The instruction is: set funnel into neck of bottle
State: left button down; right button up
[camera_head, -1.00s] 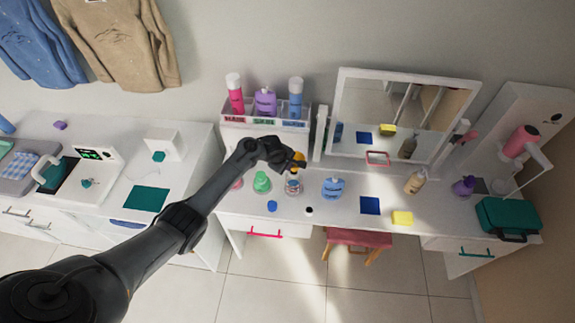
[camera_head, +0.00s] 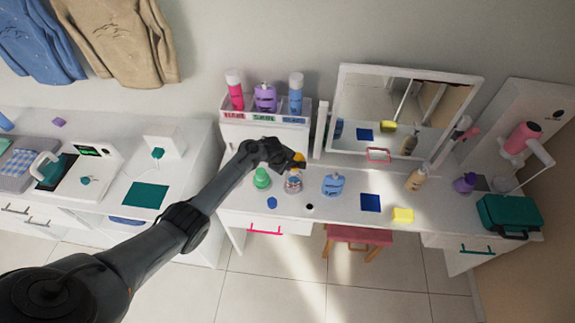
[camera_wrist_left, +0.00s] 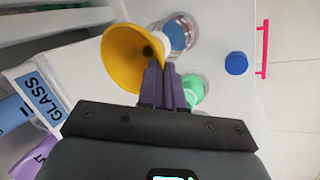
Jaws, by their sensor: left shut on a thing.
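My left gripper (camera_head: 284,157) is shut on the yellow funnel (camera_wrist_left: 122,62), which also shows as an orange-yellow spot in the head view (camera_head: 299,159). The funnel's wide mouth faces the left wrist camera, with its hole visible inside. The clear bottle (camera_wrist_left: 186,36) with blue in it stands just beyond the funnel, its pale neck (camera_wrist_left: 151,38) partly hidden by the cone. In the head view this bottle (camera_head: 293,185) is right below the funnel. I cannot tell whether the spout is inside the neck. My right gripper is not in view.
A green bottle (camera_head: 261,178) stands close to the left of the clear bottle. A blue bottle (camera_head: 333,185) stands to its right. A blue cap (camera_head: 272,203) lies in front. A rack with several bottles (camera_head: 265,115) and a mirror (camera_head: 400,110) stand behind.

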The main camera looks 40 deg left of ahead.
pick_arm(q)
jog(key=c, duration=1.2)
grip_release()
jog(key=shift+p+v, duration=1.6)
jog(key=shift+v, duration=3.75)
jog(key=shift+s+f, duration=0.15)
